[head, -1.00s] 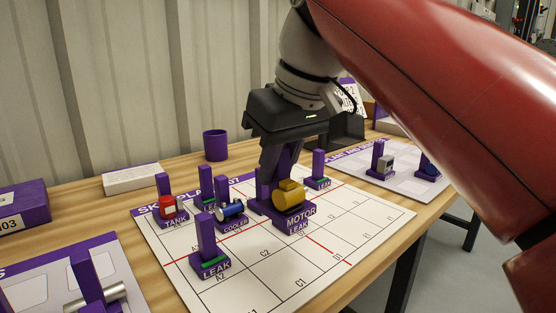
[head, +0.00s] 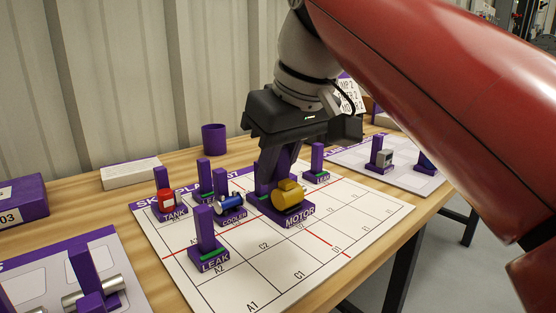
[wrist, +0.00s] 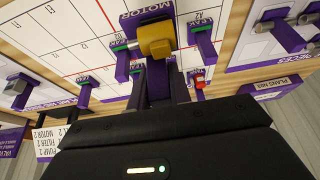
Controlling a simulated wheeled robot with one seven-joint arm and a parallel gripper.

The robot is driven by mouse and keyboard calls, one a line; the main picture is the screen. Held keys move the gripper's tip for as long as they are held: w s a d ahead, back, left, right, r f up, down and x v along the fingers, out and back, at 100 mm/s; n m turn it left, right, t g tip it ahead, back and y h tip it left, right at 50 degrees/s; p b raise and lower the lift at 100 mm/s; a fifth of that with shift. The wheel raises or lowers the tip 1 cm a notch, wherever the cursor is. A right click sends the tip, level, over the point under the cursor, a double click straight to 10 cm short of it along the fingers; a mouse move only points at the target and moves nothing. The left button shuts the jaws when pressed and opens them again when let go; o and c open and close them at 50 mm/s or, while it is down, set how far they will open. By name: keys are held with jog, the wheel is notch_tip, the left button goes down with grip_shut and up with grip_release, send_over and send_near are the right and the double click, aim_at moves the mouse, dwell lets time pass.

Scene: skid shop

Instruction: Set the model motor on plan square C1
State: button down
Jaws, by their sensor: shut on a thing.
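The model motor is a yellow cylinder (head: 287,194) on a purple base marked MOTOR, with a purple upright behind it. My gripper (head: 268,183) points down and is shut on the motor's upright. In the wrist view the motor (wrist: 155,40) shows just beyond the fingers (wrist: 165,80). The motor is over the far middle of the white skid plan board (head: 225,278); I cannot tell whether its base touches. Plan square C1 (head: 299,275) is bare, toward the board's near edge, nearer the camera than the motor. The fingers hide the ground behind the motor.
A leak piece (head: 209,250) stands near A2, left of C2. The red tank (head: 166,202) and blue cooler (head: 230,204) stand to the left of the motor. Another leak piece (head: 317,168) is behind it. The near squares are clear. A purple cup (head: 214,140) stands behind the board.

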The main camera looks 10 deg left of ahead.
aim_at(277, 192)
jog(key=shift+f+b, duration=1.55)
jog(key=shift+f, duration=0.65)
jog(key=shift+f+b, duration=1.25)
jog(key=shift+f, duration=0.5)
jog(key=shift+f+b, duration=0.35)
jog(key=shift+f, duration=0.35)
jog(key=c, duration=1.2)
grip_release()
jog(key=shift+r+p, duration=0.25)
jog(key=shift+p, duration=0.05)
jog(key=shift+r+p, duration=0.35)
